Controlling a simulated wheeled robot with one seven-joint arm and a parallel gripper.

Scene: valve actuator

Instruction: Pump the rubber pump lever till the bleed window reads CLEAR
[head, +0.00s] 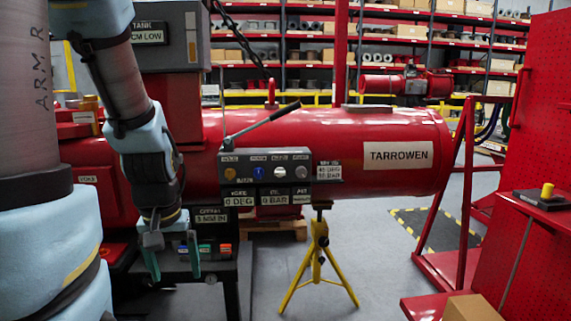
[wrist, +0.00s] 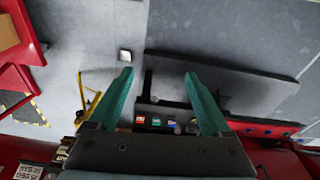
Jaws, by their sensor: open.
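The pump lever (head: 262,121) is a thin grey rod with a black grip, slanting up to the right from the top of the grey control panel (head: 262,168), in front of the red cylinder. Readout windows under the panel (head: 258,198) show 0 DEG, 0 BAR and a third too small to read. Which is the bleed window I cannot tell. My gripper (head: 172,259) points down at the lower left, apart from and below the lever. Its green fingers are open and empty; they show in the wrist view (wrist: 158,73), where I cannot make out the lever.
A black bench (head: 200,272) with small coloured items lies beneath my gripper. A yellow stand (head: 318,262) supports the red cylinder (head: 345,150). A red frame (head: 530,170) stands at right. Open grey floor (head: 385,265) lies between stand and frame.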

